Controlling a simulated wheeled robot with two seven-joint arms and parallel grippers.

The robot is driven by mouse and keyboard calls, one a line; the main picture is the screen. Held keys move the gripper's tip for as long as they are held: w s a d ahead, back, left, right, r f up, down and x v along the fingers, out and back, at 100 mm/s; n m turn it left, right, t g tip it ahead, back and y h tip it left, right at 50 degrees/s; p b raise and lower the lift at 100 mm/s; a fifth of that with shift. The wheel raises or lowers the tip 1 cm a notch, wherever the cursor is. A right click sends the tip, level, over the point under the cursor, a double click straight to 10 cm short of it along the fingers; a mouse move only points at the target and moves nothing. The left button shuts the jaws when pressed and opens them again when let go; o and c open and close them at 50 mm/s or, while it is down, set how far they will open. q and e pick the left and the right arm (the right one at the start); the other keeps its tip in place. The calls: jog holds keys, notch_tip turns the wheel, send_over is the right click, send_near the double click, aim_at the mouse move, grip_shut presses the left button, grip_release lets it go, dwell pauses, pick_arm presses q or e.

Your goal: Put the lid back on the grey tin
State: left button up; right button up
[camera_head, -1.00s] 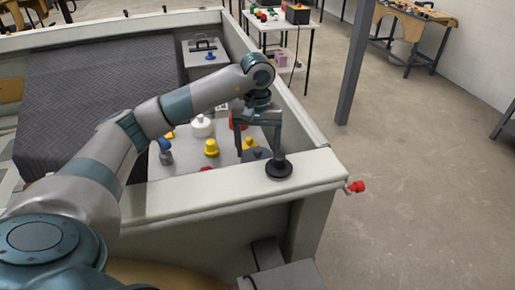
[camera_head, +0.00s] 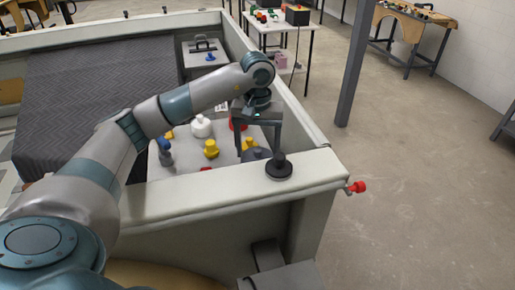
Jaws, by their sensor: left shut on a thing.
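My left gripper (camera_head: 260,148) points down at the near right corner of the pale box. Its fingers stand on either side of a dark grey round piece with a small knob, which looks like the grey lid (camera_head: 257,154), and it is shut on it. The near wall partly hides this spot, so I cannot make out the grey tin apart from the lid or tell whether they touch. A black round piece with a knob (camera_head: 279,169) is at the near rim, just right of the fingers. My right gripper is not in view.
The box's near wall (camera_head: 200,195) and a red handle (camera_head: 356,187) bound this corner. Open floor (camera_head: 430,200) lies right.

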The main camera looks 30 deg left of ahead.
pick_arm(q)
jog(key=shift+b, duration=0.4)
dwell(0.4)
jog(key=shift+f+b, duration=0.15)
jog(key=shift+b, duration=0.3)
dwell(0.6)
jog(key=shift+b, duration=0.35)
dwell(0.8)
dwell(0.4)
jog(key=o, duration=1.3)
jog(key=shift+r, duration=0.4)
jog(key=shift+r+p, duration=1.35)
jog(key=shift+r, duration=1.75)
